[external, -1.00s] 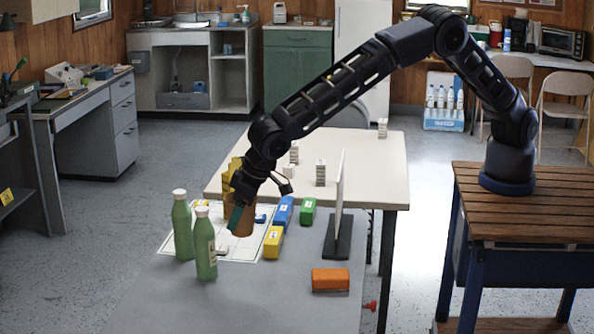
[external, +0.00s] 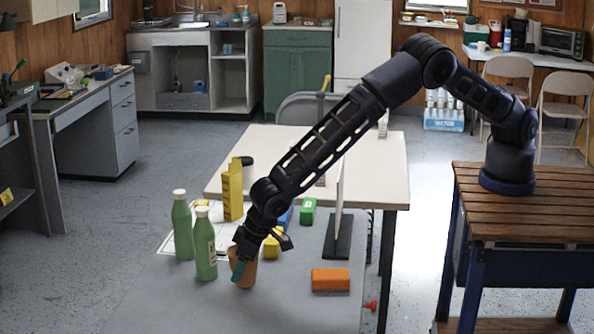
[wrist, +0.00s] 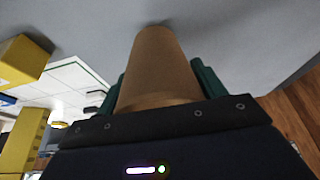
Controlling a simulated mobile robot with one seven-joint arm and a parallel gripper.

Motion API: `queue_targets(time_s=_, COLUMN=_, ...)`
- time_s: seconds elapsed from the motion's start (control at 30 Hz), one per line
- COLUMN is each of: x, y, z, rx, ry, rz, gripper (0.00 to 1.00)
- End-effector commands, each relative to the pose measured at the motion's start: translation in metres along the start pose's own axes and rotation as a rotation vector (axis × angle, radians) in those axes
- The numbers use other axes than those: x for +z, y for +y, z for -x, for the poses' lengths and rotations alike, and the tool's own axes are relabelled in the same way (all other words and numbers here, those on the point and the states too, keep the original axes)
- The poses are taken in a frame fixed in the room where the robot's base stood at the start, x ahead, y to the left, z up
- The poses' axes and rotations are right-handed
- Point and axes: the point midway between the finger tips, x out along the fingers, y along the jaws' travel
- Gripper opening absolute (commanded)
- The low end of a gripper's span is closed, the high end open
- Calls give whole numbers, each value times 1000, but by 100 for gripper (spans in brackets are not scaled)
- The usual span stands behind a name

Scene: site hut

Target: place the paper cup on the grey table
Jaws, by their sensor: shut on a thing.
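A brown paper cup (external: 246,272) is between the fingers of my gripper (external: 240,262), over the front part of the grey table (external: 180,306). My gripper is shut on the cup. In the wrist view the cup (wrist: 154,65) stretches away from the gripper, with a green finger on each side of it and grey table surface beyond. The cup looks close to the tabletop; I cannot tell whether its base touches it.
Two green bottles (external: 205,245) stand just left of the cup. An orange block (external: 330,279) lies to the right, and an upright white panel on a dark base (external: 337,238) stands behind it. Yellow, blue and green blocks lie behind the gripper near a white sheet (external: 170,243). The front of the table is clear.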

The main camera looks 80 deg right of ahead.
Motion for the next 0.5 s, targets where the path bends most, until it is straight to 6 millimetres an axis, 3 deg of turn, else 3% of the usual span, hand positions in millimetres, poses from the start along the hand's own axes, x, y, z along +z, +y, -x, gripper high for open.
queue_targets(time_s=0.47, x=4, y=0, z=-11, rx=0, ry=1, rz=0, gripper=48)
queue_targets(time_s=0.5, x=4, y=0, z=-10, rx=-1, ry=1, rz=0, gripper=77)
